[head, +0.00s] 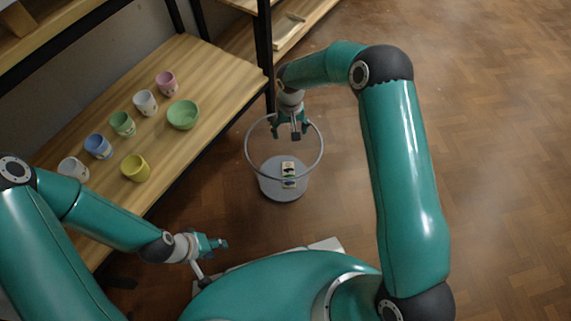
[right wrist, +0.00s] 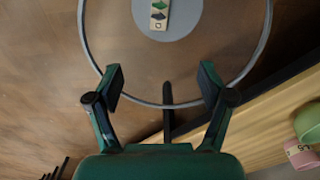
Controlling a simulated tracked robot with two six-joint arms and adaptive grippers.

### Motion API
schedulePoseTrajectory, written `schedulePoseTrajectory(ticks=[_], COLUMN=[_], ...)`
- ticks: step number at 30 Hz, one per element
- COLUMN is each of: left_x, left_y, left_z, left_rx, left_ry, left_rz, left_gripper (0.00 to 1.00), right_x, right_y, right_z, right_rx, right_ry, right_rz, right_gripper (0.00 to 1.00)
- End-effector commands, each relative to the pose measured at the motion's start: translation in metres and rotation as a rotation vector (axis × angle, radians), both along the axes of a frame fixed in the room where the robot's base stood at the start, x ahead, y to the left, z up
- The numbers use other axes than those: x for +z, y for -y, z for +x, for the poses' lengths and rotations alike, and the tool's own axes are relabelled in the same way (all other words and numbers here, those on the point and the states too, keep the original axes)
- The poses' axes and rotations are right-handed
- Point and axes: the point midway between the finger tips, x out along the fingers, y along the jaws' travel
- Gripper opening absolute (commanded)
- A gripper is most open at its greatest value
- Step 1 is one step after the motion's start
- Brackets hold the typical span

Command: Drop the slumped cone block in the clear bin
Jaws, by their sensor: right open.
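The clear bin (head: 262,183) stands on the floor in the middle of the head view, with a round rim and a grey bottom. The slumped cone block (head: 288,174), a small cream piece with dark and green marks, lies inside it on the bottom. In the right wrist view the block (right wrist: 159,14) shows at the top edge, partly cut off. My right gripper (head: 293,132) is open and empty above the bin, apart from the block. Its fingers (right wrist: 162,82) are spread in the right wrist view. My left gripper (head: 218,244) is low at the left, away from the bin; its opening is unclear.
A wooden shelf (head: 190,60) at the left holds several coloured cups and a green bowl (head: 183,114). A dark shelf post (head: 265,50) stands just behind the bin. The parquet floor on the right is clear.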

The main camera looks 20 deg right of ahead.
Motion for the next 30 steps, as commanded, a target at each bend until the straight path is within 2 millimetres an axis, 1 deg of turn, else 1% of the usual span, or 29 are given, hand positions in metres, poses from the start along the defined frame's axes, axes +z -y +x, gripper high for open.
schedulePoseTrajectory(ticks=[5,12,15,18,22,30], left_x=[0.000,0.000,0.000,0.000,0.000,0.000], left_y=[0.000,0.000,0.000,0.000,0.000,0.000], left_z=[0.000,0.000,0.000,0.000,0.000,0.000], left_rx=[0.000,0.000,0.000,0.000,0.000,0.000], left_ry=[0.000,0.000,0.000,0.000,0.000,-0.001], left_rz=[0.000,0.000,0.000,0.000,0.000,0.000], left_gripper=[0.40,0.40,0.40,0.40,0.40,0.40], right_x=[0.025,0.074,0.091,0.103,0.112,0.114], right_y=[0.000,0.000,0.000,0.000,0.000,0.000], right_z=[0.001,0.001,0.000,0.000,0.000,0.000], right_rx=[0.000,0.000,0.000,0.001,0.001,0.001], right_ry=[0.005,0.006,0.004,0.003,0.002,0.000], right_rz=[-0.001,0.000,0.001,0.000,0.001,0.001], right_gripper=[0.81,0.81,0.81,0.81,0.81,0.81])
